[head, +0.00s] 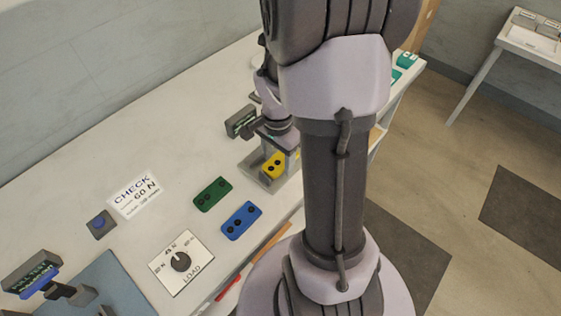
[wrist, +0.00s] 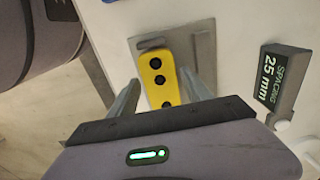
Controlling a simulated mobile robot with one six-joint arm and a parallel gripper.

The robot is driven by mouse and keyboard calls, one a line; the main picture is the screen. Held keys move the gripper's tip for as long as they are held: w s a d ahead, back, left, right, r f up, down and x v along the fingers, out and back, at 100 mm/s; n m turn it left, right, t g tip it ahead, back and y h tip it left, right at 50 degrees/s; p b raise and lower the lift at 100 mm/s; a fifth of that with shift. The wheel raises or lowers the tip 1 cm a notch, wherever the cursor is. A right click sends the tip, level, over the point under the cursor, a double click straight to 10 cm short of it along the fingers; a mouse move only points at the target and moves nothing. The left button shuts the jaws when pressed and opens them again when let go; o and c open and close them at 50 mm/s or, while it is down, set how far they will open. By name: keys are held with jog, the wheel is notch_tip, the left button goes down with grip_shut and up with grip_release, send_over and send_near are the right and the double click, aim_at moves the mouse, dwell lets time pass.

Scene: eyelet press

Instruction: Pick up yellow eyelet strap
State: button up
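The yellow eyelet strap (wrist: 156,68) has dark holes along it and lies on a grey fixture plate (wrist: 203,55) in the wrist view. My gripper (wrist: 159,80) is open, with one finger on each side of the strap's near part. I cannot tell how close the fingertips are to the strap in height. The near end of the strap is hidden by my gripper body. In the head view the strap (head: 273,165) shows in the grey fixture (head: 256,171), below my wrist, and my fingers are hard to make out.
A "SPACING 25 mm" sign block (wrist: 283,78) stands right of the fixture in the wrist view. A green strap (head: 212,194) and a blue strap (head: 241,221) lie on the white bench, near the LOAD dial (head: 181,262). A CHECK card (head: 134,196) lies farther left.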

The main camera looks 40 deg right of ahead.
grip_shut()
jog(key=shift+r, duration=0.1)
